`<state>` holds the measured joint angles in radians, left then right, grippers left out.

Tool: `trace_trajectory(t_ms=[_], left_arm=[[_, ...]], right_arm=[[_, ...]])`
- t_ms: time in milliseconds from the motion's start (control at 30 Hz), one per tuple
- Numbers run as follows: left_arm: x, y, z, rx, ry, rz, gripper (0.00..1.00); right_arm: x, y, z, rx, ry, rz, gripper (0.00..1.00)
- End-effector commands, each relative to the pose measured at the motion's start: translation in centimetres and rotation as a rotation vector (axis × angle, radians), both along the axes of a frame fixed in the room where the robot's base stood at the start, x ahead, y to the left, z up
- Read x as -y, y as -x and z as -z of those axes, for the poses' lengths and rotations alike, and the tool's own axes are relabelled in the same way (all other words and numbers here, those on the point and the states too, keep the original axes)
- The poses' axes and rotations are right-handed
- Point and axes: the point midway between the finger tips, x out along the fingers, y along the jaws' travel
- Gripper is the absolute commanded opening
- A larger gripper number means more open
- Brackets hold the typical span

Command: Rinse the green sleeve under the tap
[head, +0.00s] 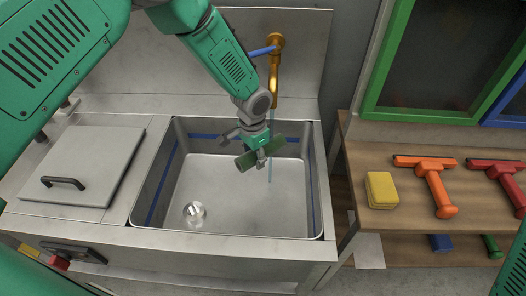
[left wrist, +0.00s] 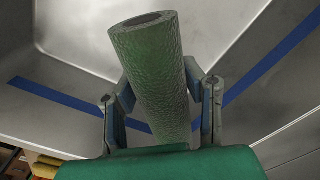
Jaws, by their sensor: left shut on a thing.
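The green sleeve (head: 247,160) is a textured tube with a hollow end. My left gripper (head: 262,157) is shut on it and holds it inside the sink, above the basin floor. In the left wrist view the sleeve (left wrist: 155,75) stands between the two fingers of my left gripper (left wrist: 160,112). The brass tap (head: 275,75) with a blue lever is on the back wall. A thin stream of water (head: 271,180) falls from it close by the sleeve's right end. I cannot tell whether the stream touches the sleeve. My right gripper is not in view.
The steel sink (head: 318,190) has walls with a blue stripe. A lid with a black handle (head: 90,160) lies to its left.

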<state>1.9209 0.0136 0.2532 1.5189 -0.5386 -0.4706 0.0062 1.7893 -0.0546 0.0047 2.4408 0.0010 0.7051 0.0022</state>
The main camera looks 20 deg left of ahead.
Motion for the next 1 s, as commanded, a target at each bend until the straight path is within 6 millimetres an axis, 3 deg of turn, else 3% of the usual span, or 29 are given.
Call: trace_trajectory(t_ms=[1000], left_arm=[[0.34,-0.07,-0.02,0.0,0.0,0.0,0.07]], right_arm=[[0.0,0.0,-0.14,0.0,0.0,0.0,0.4]])
